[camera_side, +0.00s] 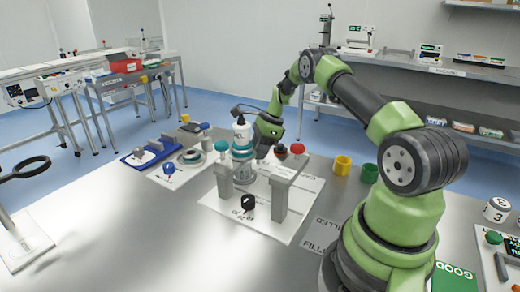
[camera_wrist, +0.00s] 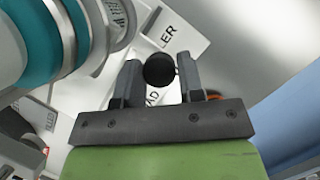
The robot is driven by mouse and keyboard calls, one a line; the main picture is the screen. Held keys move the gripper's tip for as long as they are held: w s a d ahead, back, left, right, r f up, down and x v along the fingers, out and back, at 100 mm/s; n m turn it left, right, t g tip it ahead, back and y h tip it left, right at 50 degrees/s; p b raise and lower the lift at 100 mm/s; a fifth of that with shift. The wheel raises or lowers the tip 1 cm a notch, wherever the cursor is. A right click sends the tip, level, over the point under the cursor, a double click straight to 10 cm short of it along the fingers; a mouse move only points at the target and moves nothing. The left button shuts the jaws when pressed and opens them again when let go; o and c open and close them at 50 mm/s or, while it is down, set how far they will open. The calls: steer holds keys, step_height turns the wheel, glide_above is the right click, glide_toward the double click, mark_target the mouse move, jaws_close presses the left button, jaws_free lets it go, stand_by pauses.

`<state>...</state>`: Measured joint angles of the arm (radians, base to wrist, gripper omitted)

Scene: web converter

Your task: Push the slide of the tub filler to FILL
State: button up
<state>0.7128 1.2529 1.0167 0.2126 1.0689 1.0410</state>
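The tub filler (camera_side: 279,203) stands mid-bench, with grey posts, a clear and teal vessel (camera_side: 242,146) and a white-topped bottle. A black knob (camera_side: 248,202) sits low at its front. My gripper (camera_wrist: 160,75) is behind the vessel in the side view, its fingertips hidden there. In the wrist view its fingers stand apart on either side of a round black knob (camera_wrist: 159,68). The knob fills most of the gap; I cannot tell whether both fingers touch it, or whether it is the slide's. White labels ending in "LER" and "AD" show near it. The FILL mark is not readable.
Close left in the wrist view is a large teal and grey cylinder (camera_wrist: 72,40). A red knob (camera_side: 298,148) tops a post at the right. Yellow (camera_side: 343,165) and green (camera_side: 369,173) cups stand farther right. A blue tray (camera_side: 147,153) lies left.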

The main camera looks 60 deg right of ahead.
steer(key=o, duration=0.4)
steer(key=shift+w, duration=0.2)
steer(key=shift+r, duration=0.15)
steer(key=v, duration=0.9)
steer(key=shift+s+r, duration=0.2)
steer(key=shift+r, duration=0.15)
